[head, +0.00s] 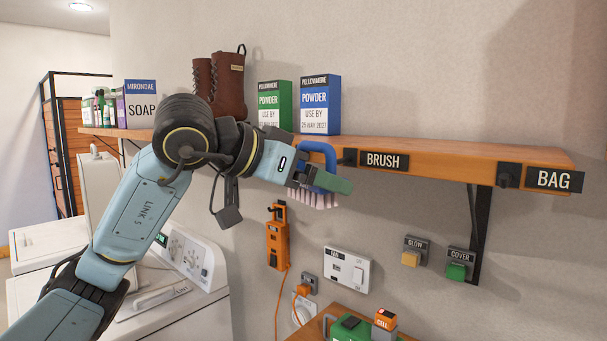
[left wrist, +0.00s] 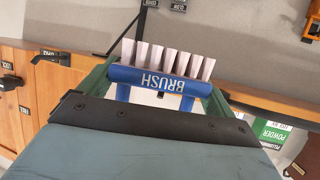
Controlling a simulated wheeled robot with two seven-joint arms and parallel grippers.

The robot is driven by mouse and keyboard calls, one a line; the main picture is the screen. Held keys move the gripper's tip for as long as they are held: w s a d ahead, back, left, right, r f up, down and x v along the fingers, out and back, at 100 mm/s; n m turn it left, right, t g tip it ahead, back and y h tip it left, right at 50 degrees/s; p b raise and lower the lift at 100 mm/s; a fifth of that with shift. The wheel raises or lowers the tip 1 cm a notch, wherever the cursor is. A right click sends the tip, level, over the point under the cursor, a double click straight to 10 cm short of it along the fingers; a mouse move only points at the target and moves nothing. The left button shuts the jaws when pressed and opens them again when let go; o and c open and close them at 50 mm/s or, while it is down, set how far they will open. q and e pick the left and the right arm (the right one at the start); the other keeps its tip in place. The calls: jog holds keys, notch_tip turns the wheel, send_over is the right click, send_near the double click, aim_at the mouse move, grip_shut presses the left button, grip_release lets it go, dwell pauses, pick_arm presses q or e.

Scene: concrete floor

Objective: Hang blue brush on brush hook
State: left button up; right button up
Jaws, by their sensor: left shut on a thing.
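The blue brush (head: 318,150) has a blue loop handle and pale bristles that point down in the head view. In the left wrist view the brush (left wrist: 158,78) shows its BRUSH lettering upside down, with the bristles beyond it. My left gripper (head: 318,180) is shut on the brush and holds it just in front of the shelf edge. The brush hook (head: 347,157) is a dark mount on the shelf's front edge, left of the BRUSH label (head: 384,160). The brush is close to the hook's left; I cannot tell whether they touch. My right gripper is out of view.
The wooden shelf (head: 450,150) carries powder boxes (head: 320,103), brown boots (head: 228,85) and a soap box (head: 141,103). A second hook (head: 506,176) sits by the BAG label. Below are an orange device (head: 277,240), wall switches (head: 413,252) and a white machine (head: 190,310).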

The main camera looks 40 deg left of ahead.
pick_arm(q)
jog(key=shift+w+d+f+p, duration=0.1)
jog(key=shift+w+f+p, duration=0.1)
jog(key=shift+w, duration=0.7)
jog(key=shift+w+d+f+p, duration=0.1)
jog(key=shift+w+f, duration=0.15)
jog(key=shift+w, duration=0.7)
jog(key=shift+w+f+p, duration=0.15)
jog(key=shift+w+f, duration=0.05)
jog(key=shift+w, duration=0.7)
jog(key=o, duration=0.8)
jog(key=shift+o, duration=0.2)
jog(key=shift+s, duration=0.15)
jog(key=b+v, duration=0.2)
jog(key=v, duration=1.1)
jog(key=shift+b, duration=0.4)
jog(key=shift+s, duration=0.1)
